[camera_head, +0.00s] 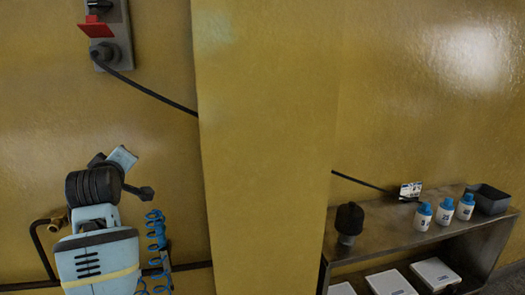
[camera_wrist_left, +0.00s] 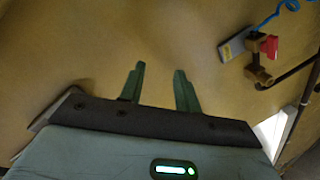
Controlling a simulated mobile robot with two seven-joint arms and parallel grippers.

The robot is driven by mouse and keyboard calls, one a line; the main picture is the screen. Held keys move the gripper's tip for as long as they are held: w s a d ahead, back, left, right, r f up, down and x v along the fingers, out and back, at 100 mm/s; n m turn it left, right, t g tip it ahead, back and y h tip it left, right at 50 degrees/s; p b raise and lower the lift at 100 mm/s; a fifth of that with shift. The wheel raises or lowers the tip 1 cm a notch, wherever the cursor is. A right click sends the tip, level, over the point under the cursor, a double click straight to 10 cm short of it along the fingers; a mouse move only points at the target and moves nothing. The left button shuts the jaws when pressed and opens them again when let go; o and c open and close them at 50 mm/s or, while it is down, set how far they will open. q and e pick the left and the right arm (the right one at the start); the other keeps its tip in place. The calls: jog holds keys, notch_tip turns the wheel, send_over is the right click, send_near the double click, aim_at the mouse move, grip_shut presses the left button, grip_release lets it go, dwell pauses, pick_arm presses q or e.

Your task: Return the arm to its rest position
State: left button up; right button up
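My left gripper (camera_wrist_left: 160,68) shows in the left wrist view. Its two green fingers stand apart with nothing between them, so it is open and empty. A yellow-brown surface lies beyond the fingertips, and I cannot tell how far off it is. My right arm and right gripper are in neither view.
A light-blue slotted housing (camera_head: 97,262) stands lower left, beside a blue coiled hose (camera_head: 157,240). A broad yellow pillar (camera_head: 265,150) fills the middle. Right, a metal shelf (camera_head: 385,235) holds several items. A red-handled valve (camera_wrist_left: 262,50) is right of the gripper.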

pick_arm(q)
jog(key=s+d+f+m+g+h, duration=0.1)
jog(key=s+d+f+m, duration=0.3)
jog(key=f, duration=0.8)
jog(key=s+f+m+h, duration=0.15)
jog(key=s+f, duration=0.35)
jog(key=f, duration=0.7)
jog(key=s+d+f+m+g+h, duration=0.15)
jog(key=s+f+m, duration=0.3)
jog(key=f, duration=0.65)
jog(key=s+d+f+m+g+h, duration=0.1)
jog(key=s+d+f, duration=0.1)
jog(key=s+f, duration=0.3)
jog(key=s+d+f+m+g+h, duration=0.1)
jog(key=s+f, duration=0.5)
jog(key=s, duration=0.7)
jog(key=s+d+f+m+g+h, duration=0.1)
jog(key=s+d+f, duration=0.4)
jog(key=s, duration=0.5)
jog(key=shift+f+m, duration=0.35)
jog(key=shift+m, duration=0.45)
